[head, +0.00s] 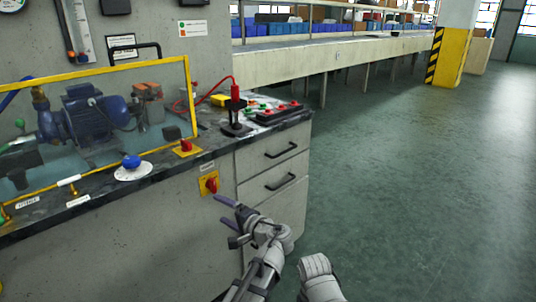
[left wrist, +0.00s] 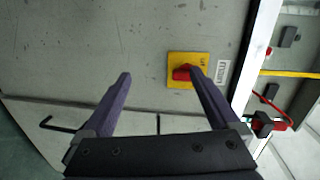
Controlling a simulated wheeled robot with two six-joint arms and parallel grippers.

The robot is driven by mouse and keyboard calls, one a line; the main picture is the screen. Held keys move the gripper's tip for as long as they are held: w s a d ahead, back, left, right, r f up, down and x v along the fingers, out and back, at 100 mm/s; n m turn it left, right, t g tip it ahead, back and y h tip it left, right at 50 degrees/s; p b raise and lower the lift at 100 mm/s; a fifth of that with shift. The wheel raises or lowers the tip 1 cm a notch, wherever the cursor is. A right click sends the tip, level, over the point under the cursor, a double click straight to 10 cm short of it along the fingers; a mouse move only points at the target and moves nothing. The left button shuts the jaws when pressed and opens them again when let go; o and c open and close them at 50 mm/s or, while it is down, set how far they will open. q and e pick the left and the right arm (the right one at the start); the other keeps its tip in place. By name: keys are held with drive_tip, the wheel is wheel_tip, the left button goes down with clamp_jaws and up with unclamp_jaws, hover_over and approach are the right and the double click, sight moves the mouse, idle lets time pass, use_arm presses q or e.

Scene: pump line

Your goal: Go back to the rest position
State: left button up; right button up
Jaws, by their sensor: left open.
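My left gripper (head: 221,212) is in front of the grey cabinet, just below and right of a red rotary switch on a yellow plate (head: 209,184). Its two purple fingers are apart, with nothing between them. In the left wrist view the open fingers (left wrist: 158,73) point at the cabinet front, and the red knob (left wrist: 182,73) shows beside the tip of the right-hand finger. The gripper appears clear of the switch, though the exact gap is hard to tell. My right gripper is not in view.
The bench carries a yellow-framed guard (head: 100,74) over a blue pump (head: 85,113), a blue knob (head: 131,161), a red switch (head: 186,146) and a control box (head: 270,112). Drawers with black handles (head: 281,149) are right of the gripper. Open green floor (head: 410,190) lies further right.

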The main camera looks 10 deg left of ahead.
use_arm(q)
drive_tip(key=s+d+f+n+g+h, duration=0.1)
drive_tip(key=s+f+n+g+h, duration=0.35)
drive_tip(key=f, duration=0.45)
drive_tip(key=s+f+n+g+h, duration=0.1)
drive_tip(key=s+f+g+h, duration=0.2)
drive_tip(key=s+f+h, duration=0.4)
drive_tip(key=s+d+r+m+g+p, duration=0.1)
drive_tip(key=s+d+m+p, duration=0.1)
drive_tip(key=s+d, duration=0.45)
drive_tip(key=s+d+r+m+g+p, duration=0.1)
drive_tip(key=s+d+p, duration=0.15)
drive_tip(key=d, duration=0.65)
wheel_tip(320, 180, up, 38)
drive_tip(key=p, duration=3.7)
drive_tip(key=shift+f+h, duration=0.2)
drive_tip(key=shift+h, duration=0.15)
drive_tip(key=shift+s, duration=0.1)
